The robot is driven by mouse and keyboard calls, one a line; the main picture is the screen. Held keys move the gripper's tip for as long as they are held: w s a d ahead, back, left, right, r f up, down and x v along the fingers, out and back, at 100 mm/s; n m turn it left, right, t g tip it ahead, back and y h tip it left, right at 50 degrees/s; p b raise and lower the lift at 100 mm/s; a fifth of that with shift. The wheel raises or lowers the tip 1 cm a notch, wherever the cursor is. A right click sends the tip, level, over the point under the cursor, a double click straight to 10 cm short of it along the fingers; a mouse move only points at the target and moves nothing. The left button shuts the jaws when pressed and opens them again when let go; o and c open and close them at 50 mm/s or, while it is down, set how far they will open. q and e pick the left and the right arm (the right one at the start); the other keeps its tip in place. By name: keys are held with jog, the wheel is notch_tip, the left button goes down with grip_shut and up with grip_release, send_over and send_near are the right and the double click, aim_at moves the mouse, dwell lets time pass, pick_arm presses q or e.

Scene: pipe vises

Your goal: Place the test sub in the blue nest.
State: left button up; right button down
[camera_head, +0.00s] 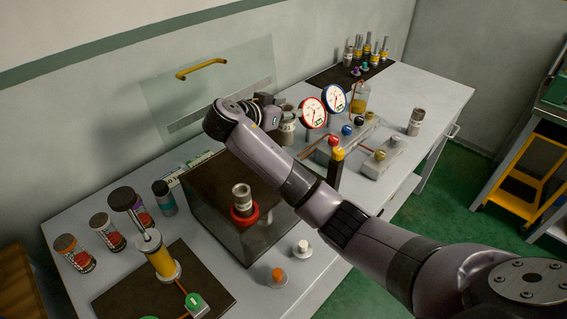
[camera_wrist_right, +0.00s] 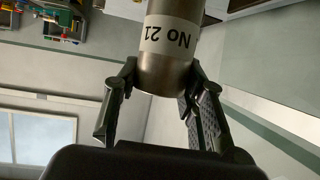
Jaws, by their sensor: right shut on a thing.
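My right gripper (camera_head: 266,110) is above the back of the bench near the wall, shut on a grey metal test sub (camera_head: 287,130). In the right wrist view the fingers (camera_wrist_right: 160,74) close on both sides of the sub (camera_wrist_right: 165,75), whose white band reads "No 21" upside down. The sub looks near upright in the head view; whether it touches anything below is unclear. I see no blue nest; my right arm covers part of the bench. My left gripper is not in view.
A red gauge (camera_head: 313,113) and a blue gauge (camera_head: 334,98) stand just right of the held sub. Another sub (camera_head: 416,121) stands farther right. Jars (camera_head: 74,252) and a yellow cylinder pump (camera_head: 160,257) occupy the left. Bare bench lies at the far right.

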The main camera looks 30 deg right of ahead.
aim_at(282, 132)
jog(key=f+p, duration=0.1)
jog(key=f, duration=0.5)
jog(key=shift+s+f+p, duration=0.2)
jog(key=shift+p, duration=0.1)
jog(key=f+p, duration=0.1)
jog(key=f, duration=0.4)
jog(key=shift+w+f, duration=0.15)
jog(key=shift+w, duration=0.05)
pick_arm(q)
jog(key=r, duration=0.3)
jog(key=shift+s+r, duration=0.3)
pick_arm(e)
notch_tip(282, 132, down, 5)
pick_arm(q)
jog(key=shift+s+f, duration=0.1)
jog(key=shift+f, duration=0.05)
pick_arm(e)
jog(key=c, duration=1.5)
grip_release()
jog(key=shift+s+f, duration=0.1)
jog(key=shift+f, duration=0.1)
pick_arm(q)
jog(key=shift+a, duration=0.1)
pick_arm(e)
jog(key=o, duration=0.5)
